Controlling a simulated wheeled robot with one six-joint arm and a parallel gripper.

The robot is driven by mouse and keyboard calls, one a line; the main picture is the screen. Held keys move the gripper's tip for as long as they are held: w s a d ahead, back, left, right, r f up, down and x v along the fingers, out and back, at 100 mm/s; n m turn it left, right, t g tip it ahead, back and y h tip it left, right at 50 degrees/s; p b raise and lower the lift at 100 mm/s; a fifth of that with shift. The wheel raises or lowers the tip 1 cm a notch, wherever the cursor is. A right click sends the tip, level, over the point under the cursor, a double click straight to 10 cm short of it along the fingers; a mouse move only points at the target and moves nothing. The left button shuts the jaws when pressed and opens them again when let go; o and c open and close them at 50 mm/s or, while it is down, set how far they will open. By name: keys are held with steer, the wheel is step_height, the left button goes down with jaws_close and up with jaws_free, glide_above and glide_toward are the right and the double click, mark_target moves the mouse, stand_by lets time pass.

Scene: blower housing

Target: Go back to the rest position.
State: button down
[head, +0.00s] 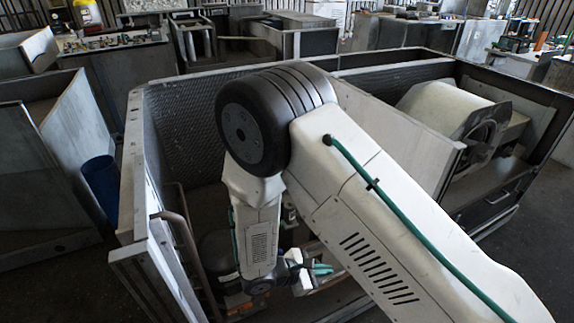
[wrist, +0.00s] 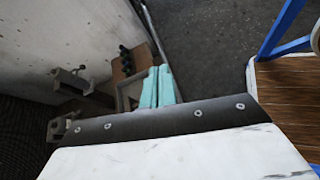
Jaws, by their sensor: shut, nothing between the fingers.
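My gripper (head: 322,269) has teal fingers and hangs low inside the open-topped metal housing (head: 137,195) in the head view. My own arm reaches down over the housing and hides much of its inside. In the wrist view my gripper (wrist: 158,88) shows its two teal fingers side by side, closed together with nothing between them. A pale wall and a dark floor lie beyond the fingers there. Whether the fingers touch anything cannot be told.
A pale drum-shaped blower (head: 445,108) sits in the right compartment. A dividing panel (head: 385,125) stands between the compartments. A bent pipe (head: 180,235) rises near the left wall. A blue bin (head: 101,185) stands outside left. The wrist view shows a blue frame (wrist: 283,30) at right.

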steer(key=s+d+r+m+g+y, duration=0.1)
steer(key=s+d+r+m+y, duration=0.3)
steer(key=r, duration=0.9)
steer(key=s+d+r+m+g+y, duration=0.1)
steer(key=s+d+r+m+y, duration=0.2)
steer(key=s+d+r+m, duration=0.4)
steer(key=s+d+r+m+g+y, duration=0.1)
steer(key=s+d+r+m+y, duration=0.3)
steer(key=r, duration=1.5)
steer(key=s+d+m, duration=0.1)
steer(key=s+m, duration=0.3)
steer(key=m, duration=0.1)
steer(key=shift+d+y, duration=0.3)
steer(key=shift+d, duration=0.1)
